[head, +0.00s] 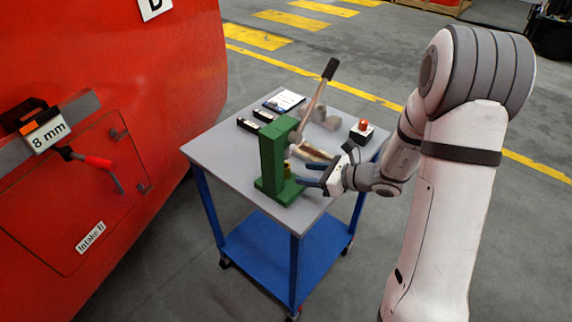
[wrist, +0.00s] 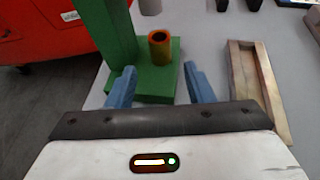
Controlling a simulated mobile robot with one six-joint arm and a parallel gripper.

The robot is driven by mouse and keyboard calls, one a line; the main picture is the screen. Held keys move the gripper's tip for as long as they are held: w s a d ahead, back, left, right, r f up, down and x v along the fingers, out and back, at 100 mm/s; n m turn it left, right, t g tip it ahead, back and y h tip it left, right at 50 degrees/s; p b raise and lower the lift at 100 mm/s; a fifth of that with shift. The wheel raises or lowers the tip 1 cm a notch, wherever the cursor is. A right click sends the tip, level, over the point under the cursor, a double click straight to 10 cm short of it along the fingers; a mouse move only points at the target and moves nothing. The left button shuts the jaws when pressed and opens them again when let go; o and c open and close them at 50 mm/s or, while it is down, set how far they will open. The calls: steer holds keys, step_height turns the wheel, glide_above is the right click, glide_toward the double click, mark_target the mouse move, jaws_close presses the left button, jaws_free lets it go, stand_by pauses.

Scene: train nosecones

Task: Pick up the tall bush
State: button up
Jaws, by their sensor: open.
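A brass-orange hollow cylinder, which looks like the tall bush (wrist: 160,50), stands upright on the green base of the press (wrist: 150,88) in the wrist view. In the head view only a small yellowish part of the bush (head: 287,170) shows beside the green press column (head: 268,160). My gripper (head: 309,174) is open and empty beside the press, its blue fingers pointing toward the bush. In the wrist view the bush is ahead of my gripper (wrist: 158,78), roughly in line with the gap between the fingers and apart from them.
The grey tabletop (head: 225,150) stands on a blue-framed cart near a red train body (head: 100,90). A shallow tray (wrist: 236,70) lies right of the bush. The press lever (head: 315,95), a red-button box (head: 362,130) and a clipboard (head: 284,101) are farther back.

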mark_target(290, 169)
steer(key=x, duration=0.2)
steer(key=p+x, duration=0.1)
steer(key=x, duration=0.4)
steer(key=shift+w+r, duration=0.3)
steer(key=shift+c, duration=0.5)
steer(key=c, duration=0.9)
steer(key=shift+r, duration=0.1)
